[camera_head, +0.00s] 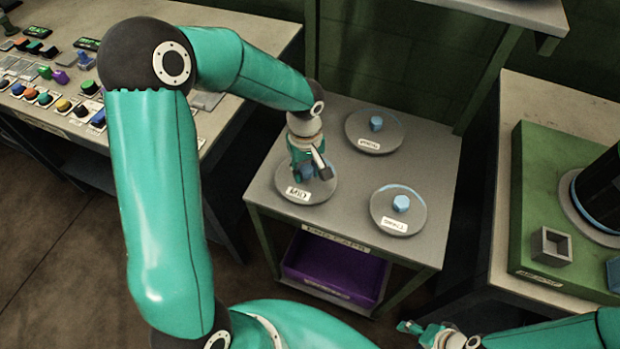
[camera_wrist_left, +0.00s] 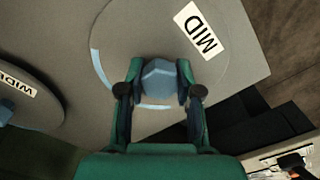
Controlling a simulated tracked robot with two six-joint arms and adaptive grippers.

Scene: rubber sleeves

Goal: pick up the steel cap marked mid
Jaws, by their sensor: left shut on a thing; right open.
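The steel cap marked mid (camera_head: 322,192) is a round grey disc with a white MID label and a blue knob, at the left front of the small table. It also fills the middle of the left wrist view (camera_wrist_left: 125,35). My left gripper (camera_head: 310,172) reaches down over it and is shut on its blue knob (camera_wrist_left: 159,80), one finger on each side. The cap appears to rest on the table; whether a small gap lies under it I cannot tell. My right gripper (camera_head: 428,330) is open and empty, low at the front, away from the table.
Two similar caps with blue knobs stand on the same table (camera_head: 345,220), one behind (camera_head: 358,126) and one at right (camera_head: 385,210). A purple bin (camera_head: 325,265) sits on the shelf below. A control panel stands left; a green board (camera_head: 535,195) with a square grey block (camera_head: 551,246) stands right.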

